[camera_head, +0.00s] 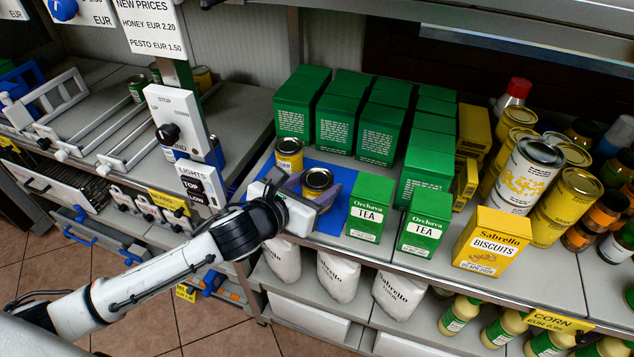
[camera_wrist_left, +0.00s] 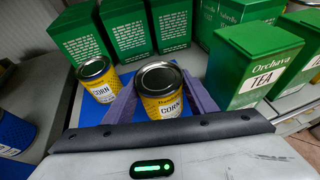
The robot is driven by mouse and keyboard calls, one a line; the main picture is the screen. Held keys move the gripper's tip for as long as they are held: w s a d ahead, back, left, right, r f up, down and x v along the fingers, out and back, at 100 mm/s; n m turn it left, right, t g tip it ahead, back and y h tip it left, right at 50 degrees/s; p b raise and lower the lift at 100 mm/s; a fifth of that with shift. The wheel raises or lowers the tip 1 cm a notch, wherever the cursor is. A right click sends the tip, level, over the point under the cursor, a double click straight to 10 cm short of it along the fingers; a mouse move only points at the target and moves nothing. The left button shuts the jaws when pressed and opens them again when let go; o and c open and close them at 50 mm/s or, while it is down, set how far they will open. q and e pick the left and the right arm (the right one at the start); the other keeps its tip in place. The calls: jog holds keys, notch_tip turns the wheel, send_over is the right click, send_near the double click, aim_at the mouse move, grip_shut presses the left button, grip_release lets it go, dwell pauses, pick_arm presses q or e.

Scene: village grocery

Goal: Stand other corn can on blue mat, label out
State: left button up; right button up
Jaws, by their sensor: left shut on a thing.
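My left gripper (camera_head: 316,190) is shut on a yellow corn can (camera_head: 317,180) with a dark lid. In the left wrist view this held can (camera_wrist_left: 162,92) is upright between the two purple fingers, its CORN label facing the wrist camera. It is on or just above the blue mat (camera_head: 342,177); I cannot tell whether its base touches. A second corn can (camera_head: 289,158) stands upright at the mat's left side, just left of and behind the held one. Its CORN label also faces out in the wrist view (camera_wrist_left: 97,80). My right gripper is not in view.
Green tea boxes stand close: one Orchava box (camera_head: 371,208) just right of the mat, and several taller green boxes (camera_head: 330,122) behind it. A yellow biscuits box (camera_head: 490,240) and several large yellow cans stand farther right. A switch post (camera_head: 178,122) rises left of the shelf.

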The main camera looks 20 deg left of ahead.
pick_arm(q)
jog(key=shift+f, duration=0.45)
dwell(0.3)
jog(key=o, duration=1.3)
